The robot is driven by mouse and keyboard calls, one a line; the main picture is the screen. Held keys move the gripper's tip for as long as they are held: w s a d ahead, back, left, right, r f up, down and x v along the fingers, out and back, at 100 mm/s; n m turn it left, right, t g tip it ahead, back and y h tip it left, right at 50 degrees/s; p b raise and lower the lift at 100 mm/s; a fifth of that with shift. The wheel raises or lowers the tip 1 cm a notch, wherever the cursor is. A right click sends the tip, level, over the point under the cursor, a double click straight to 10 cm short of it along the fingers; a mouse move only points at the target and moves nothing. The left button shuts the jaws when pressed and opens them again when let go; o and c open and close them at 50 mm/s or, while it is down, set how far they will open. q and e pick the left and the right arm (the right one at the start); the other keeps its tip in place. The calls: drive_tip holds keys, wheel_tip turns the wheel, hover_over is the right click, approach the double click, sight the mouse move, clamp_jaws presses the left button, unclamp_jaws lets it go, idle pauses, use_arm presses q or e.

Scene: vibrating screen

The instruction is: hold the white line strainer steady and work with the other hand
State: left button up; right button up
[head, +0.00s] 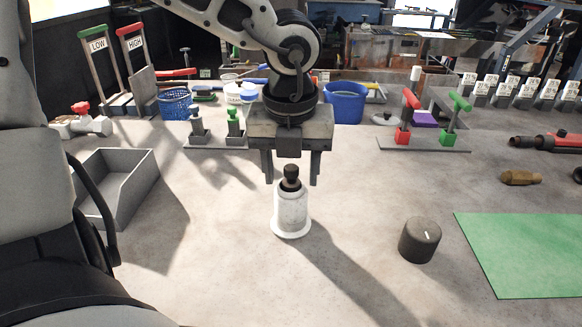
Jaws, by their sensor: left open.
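The white line strainer (291,212) appears to be the white, bottle-shaped body with a wide base flange and a dark cap (291,172). It stands upright on the bench in the middle of the head view. My left gripper (291,178) hangs over it, pointing down and open. One finger shows on each side of the cap, with visible gaps. The fingers do not appear to touch it, though depth is hard to judge. My right gripper is not in view.
A dark round knob (420,240) and a green mat (525,254) lie to the right. A grey open tray (122,180) is at left. Behind stand a blue basket (176,104), a blue bucket (345,103) and a red-and-green lever stand (424,143). The bench front is mostly clear.

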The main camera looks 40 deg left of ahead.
sight(290, 193)
use_arm(q)
drive_tip(key=c, duration=0.9)
drive_tip(key=o, duration=0.9)
wheel_tip(290, 193, up, 16)
drive_tip(key=s+d, duration=0.1)
drive_tip(key=shift+s+p, duration=0.25)
drive_tip(key=shift+p, duration=0.2)
drive_tip(key=shift+d+f, duration=0.1)
